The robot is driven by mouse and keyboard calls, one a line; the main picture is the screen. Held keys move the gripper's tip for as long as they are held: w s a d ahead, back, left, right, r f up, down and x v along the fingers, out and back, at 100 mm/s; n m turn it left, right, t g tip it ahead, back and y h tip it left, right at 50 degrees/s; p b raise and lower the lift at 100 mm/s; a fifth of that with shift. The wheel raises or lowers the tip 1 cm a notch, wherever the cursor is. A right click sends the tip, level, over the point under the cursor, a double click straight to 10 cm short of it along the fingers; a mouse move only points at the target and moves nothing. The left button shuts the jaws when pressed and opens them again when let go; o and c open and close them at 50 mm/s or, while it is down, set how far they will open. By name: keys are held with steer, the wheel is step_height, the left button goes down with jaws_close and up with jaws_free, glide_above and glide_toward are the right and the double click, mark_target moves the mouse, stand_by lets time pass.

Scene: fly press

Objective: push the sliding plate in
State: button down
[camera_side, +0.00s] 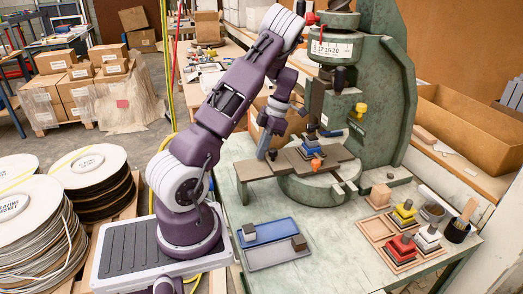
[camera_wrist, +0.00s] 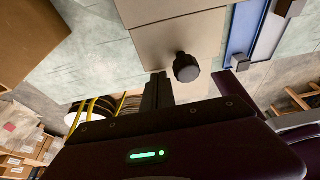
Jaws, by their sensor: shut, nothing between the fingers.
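The sliding plate (camera_side: 252,168) is a flat grey-brown plate sticking out to the left from the green press. It also shows in the wrist view (camera_wrist: 205,28), with a dark round knob (camera_wrist: 186,67) near its edge. My gripper (camera_side: 263,154) is shut and empty, pointing down at the outer part of the plate. In the wrist view my shut fingers (camera_wrist: 161,80) are just left of the knob, close to the plate's edge; I cannot tell whether they touch it. A blue stepped block (camera_side: 312,148) with an orange piece sits further in, under the press ram.
The green press (camera_side: 375,100) stands behind the plate. A blue tray (camera_side: 268,231) and a grey tray (camera_side: 265,258) lie in front, with small blocks.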

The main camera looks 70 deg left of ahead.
mark_target(273, 150)
steer(key=s, duration=0.4)
steer(key=v, duration=0.9)
steer(key=shift+w, duration=0.2)
steer(key=c, duration=2.1)
jaws_free()
steer(key=shift+w+r, duration=0.1)
steer(key=shift+r, duration=0.2)
steer(key=o, duration=0.4)
steer(key=shift+w+d+m+t, duration=0.15)
steer(key=shift+m+t, duration=0.15)
steer(key=shift+m, duration=0.2)
steer(key=o, duration=0.5)
steer(key=d+m+t, duration=0.1)
steer(key=m, duration=0.1)
steer(key=w+d+m+t, duration=0.1)
steer(key=m, duration=0.2)
steer(key=w+d+m+t, duration=0.1)
steer(key=m, duration=0.1)
steer(key=shift+w+r, duration=0.2)
steer(key=shift+r, duration=0.05)
steer(key=shift+o, duration=0.2)
steer(key=shift+m, duration=0.5)
step_height(273, 150, down, 7)
steer(key=shift+w+d+r, duration=0.1)
steer(key=shift+r, duration=0.15)
steer(key=shift+f, duration=0.25)
jaws_close()
